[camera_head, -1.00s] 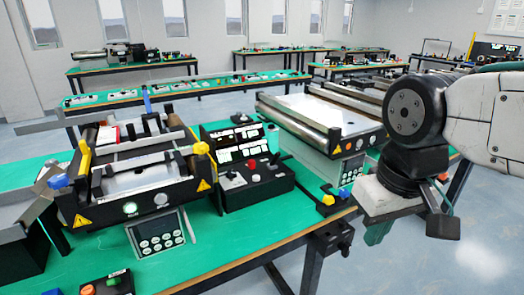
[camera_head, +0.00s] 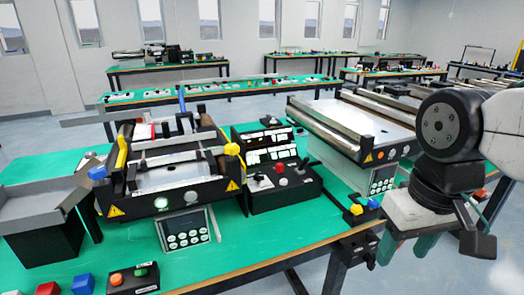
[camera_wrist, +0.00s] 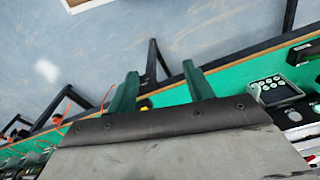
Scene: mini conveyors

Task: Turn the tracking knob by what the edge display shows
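My gripper (camera_head: 408,243) hangs at the right in the head view, in front of the table's edge and apart from everything. In the wrist view its two green fingers (camera_wrist: 161,88) are spread with nothing between them. A small belt conveyor (camera_head: 180,172) has a yellow knob (camera_head: 232,149) and a blue knob (camera_head: 97,173) on its sides. A black control box (camera_head: 283,188) with small knobs and a red button stands to its right. Behind it is a black panel with lit displays (camera_head: 271,146). I cannot tell which knob is the tracking knob, and the display text is unreadable.
A keypad panel (camera_head: 186,231) sits before the conveyor. A second conveyor (camera_head: 352,122) stands at the right. A grey chute (camera_head: 35,204) is at the left.

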